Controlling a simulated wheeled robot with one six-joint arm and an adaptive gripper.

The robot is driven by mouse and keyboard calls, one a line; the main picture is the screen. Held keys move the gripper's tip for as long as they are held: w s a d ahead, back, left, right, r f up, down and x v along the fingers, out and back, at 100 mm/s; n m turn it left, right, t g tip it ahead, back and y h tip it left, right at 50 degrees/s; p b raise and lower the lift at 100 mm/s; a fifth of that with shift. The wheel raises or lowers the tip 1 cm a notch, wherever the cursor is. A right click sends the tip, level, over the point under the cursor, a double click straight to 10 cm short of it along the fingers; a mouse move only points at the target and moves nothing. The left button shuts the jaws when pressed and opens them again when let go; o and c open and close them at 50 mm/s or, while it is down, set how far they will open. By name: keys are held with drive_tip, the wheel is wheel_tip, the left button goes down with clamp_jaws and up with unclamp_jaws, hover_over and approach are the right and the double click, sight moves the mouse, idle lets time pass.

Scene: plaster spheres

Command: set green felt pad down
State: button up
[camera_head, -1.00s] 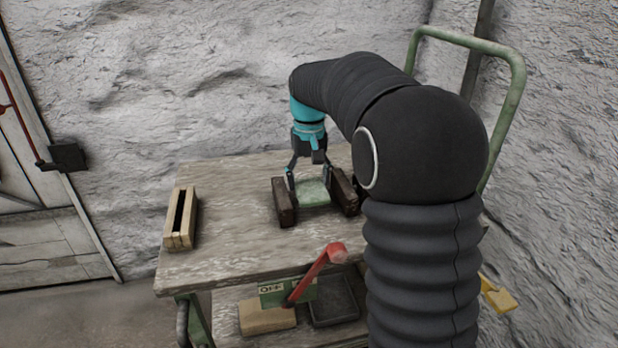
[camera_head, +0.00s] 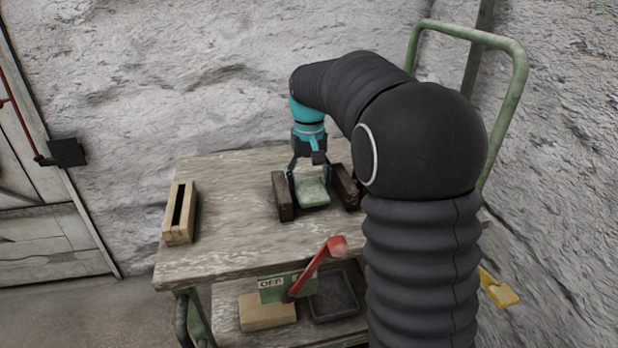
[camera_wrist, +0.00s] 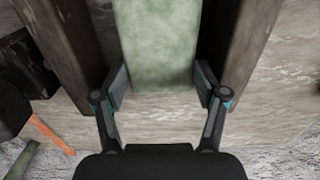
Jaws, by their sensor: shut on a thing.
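The green felt pad (camera_head: 312,191) is a pale green block between two dark brown wooden blocks, a left one (camera_head: 283,196) and a right one (camera_head: 345,186), on the cart's top. My gripper (camera_head: 309,182) is over it with its fingers down between the blocks. In the wrist view the fingertips (camera_wrist: 160,84) are shut on the two sides of the pad (camera_wrist: 155,40), and the dark blocks run along both sides, apart from it. Whether the pad's underside touches the cart top is hidden.
A red lever (camera_head: 318,268) with an OFF sign is below the front edge. A green handle rail (camera_head: 505,110) rises at right, before a rough wall.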

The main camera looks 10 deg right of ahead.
drive_tip(key=shift+f+b, duration=0.45)
drive_tip(key=shift+f, duration=0.45)
drive_tip(key=o, duration=1)
drive_tip(key=shift+a, duration=0.15)
drive_tip(key=shift+r, duration=0.2)
drive_tip(key=shift+r+p, duration=1.35)
drive_tip(key=shift+p, duration=0.1)
drive_tip(key=shift+r+p, duration=0.5)
